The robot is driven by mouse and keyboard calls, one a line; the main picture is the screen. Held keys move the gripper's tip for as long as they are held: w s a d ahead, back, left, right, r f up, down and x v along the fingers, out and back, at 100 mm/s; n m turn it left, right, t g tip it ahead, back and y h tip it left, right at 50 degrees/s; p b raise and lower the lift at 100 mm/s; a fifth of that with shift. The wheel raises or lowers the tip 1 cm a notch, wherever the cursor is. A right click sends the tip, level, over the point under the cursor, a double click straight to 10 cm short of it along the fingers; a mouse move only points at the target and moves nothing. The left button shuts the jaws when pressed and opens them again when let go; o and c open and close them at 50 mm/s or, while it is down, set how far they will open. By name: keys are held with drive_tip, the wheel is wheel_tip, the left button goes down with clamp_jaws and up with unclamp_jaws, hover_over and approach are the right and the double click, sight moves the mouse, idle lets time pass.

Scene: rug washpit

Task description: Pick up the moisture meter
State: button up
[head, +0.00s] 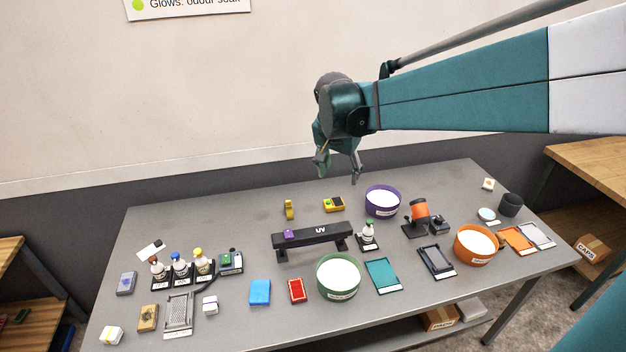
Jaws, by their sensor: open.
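A small yellow device with a dark face (334,204) lies near the back edge of the grey table, left of the purple tub. It looks like the moisture meter, but it is too small to read. My gripper (339,172) hangs in the air above the back of the table, fingers pointing down and spread, with nothing between them. In the picture it is just above the yellow device and apart from it. A grey device with a green part (231,262) and a dark cable lies further left.
The black UV bar (312,234) stands in front of the yellow device. A purple tub (382,201) is close on its right, and a small yellow item (290,209) on its left. Bottles, trays and tubs (338,277) fill the front. The back left of the table is clear.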

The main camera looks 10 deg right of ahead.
drive_tip(key=w+d+f+m+g+h, duration=0.15)
drive_tip(key=w+f+m, duration=0.25)
drive_tip(key=w+f, duration=0.8)
drive_tip(key=m+g+b, duration=0.2)
drive_tip(key=m, duration=0.3)
approach(334, 202)
drive_tip(key=shift+s+a+f+h, duration=0.15)
drive_tip(key=shift+s+a+h, duration=0.1)
drive_tip(key=shift+a+h, duration=0.1)
drive_tip(key=shift+w+d+f, duration=0.1)
drive_tip(key=shift+w+f, duration=0.05)
drive_tip(key=shift+f, duration=0.25)
drive_tip(key=shift+f, duration=0.1)
drive_tip(key=shift+x, duration=1.2)
drive_tip(key=shift+d+f, duration=0.1)
drive_tip(key=shift+x, duration=2.45)
